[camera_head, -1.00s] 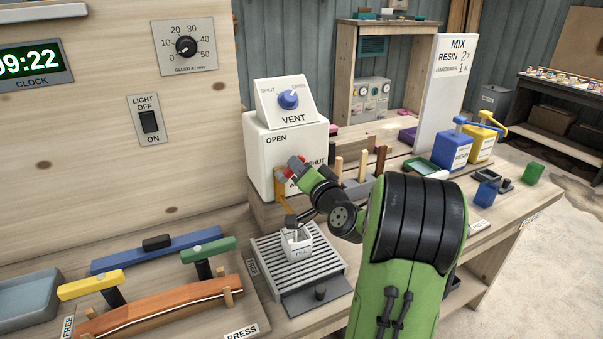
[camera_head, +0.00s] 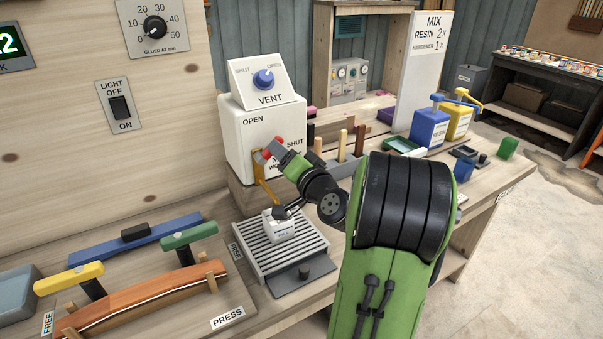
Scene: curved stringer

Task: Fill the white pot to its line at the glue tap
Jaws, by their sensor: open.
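The white pot (camera_head: 281,229) stands on the ribbed grey tray (camera_head: 262,250), below the yellow-brown tap spout (camera_head: 262,176). The glue tap is on the front of the white dispenser (camera_head: 240,125), and its red handle (camera_head: 262,157) is partly hidden by my wrist. My gripper (camera_head: 287,211) is small and dark here, close over the pot's top, with its jaws open. I cannot tell whether it touches the pot. The level inside the pot and its line cannot be made out.
A vent box (camera_head: 266,85) with a blue knob tops the dispenser. Wooden-handled tools (camera_head: 345,145) stand upright beside my wrist. A press with a curved wooden piece (camera_head: 145,297) and clamps lies at lower left. Blue (camera_head: 429,127) and yellow bottles stand at right.

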